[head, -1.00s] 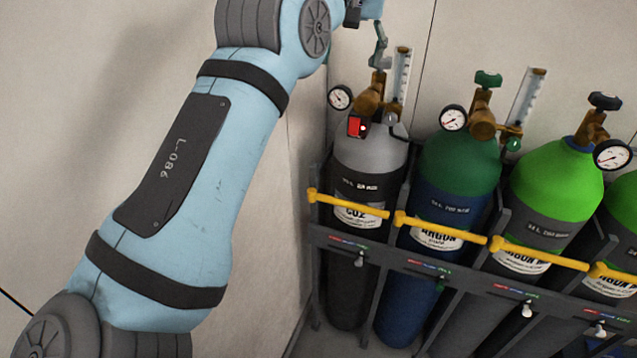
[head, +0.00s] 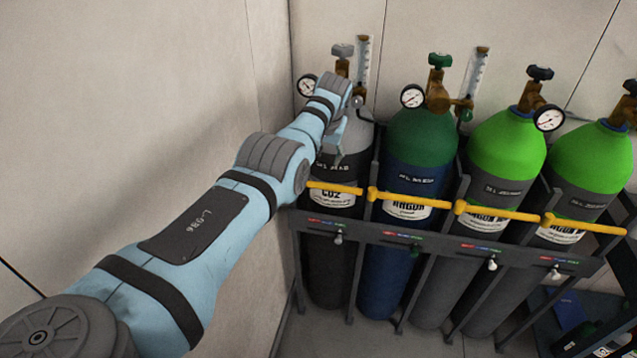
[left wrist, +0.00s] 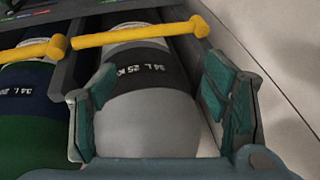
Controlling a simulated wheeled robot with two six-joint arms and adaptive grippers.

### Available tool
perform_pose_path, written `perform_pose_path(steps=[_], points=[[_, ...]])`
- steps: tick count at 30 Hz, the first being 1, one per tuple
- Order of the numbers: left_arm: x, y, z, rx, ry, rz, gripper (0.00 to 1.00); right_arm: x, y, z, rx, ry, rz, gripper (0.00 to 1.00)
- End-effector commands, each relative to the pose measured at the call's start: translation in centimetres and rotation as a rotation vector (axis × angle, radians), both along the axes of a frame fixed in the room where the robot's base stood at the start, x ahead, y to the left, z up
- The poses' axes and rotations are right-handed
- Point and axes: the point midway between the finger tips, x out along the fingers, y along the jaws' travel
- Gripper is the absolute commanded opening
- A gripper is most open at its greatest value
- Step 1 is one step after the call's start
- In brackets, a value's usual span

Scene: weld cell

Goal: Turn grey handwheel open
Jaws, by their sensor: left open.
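The grey handwheel (head: 342,50) sits on the brass valve on top of the grey-shouldered CO2 cylinder (head: 350,135), leftmost in the rack. My left gripper (head: 338,152) is in front of this cylinder's shoulder, well below the handwheel. In the left wrist view my left gripper (left wrist: 160,112) is open, its teal pads apart with the grey cylinder (left wrist: 150,120) behind them and nothing held. The handwheel does not show in the left wrist view. My wrist hides part of the cylinder top. My right gripper is not in view.
A yellow bar (head: 334,187) crosses the CO2 cylinder. A gauge (head: 307,86) and a flow tube (head: 363,62) flank its valve. A dark green cylinder (head: 420,140) with a green handwheel (head: 440,60) stands to the right. The wall corner is close on the left.

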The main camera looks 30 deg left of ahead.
Motion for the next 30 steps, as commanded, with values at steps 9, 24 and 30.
perform_pose_path(steps=[9, 24, 30], points=[[-1.1, -0.8, -7.3, 0.004, 0.026, -0.052, 0.69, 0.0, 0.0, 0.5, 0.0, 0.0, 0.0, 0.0], [-1.3, -1.1, -8.4, 0.005, 0.029, -0.062, 0.69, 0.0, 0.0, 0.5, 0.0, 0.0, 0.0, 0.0], [-1.5, -1.1, -9.2, 0.004, 0.033, -0.066, 0.69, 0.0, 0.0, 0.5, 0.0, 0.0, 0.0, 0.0]])
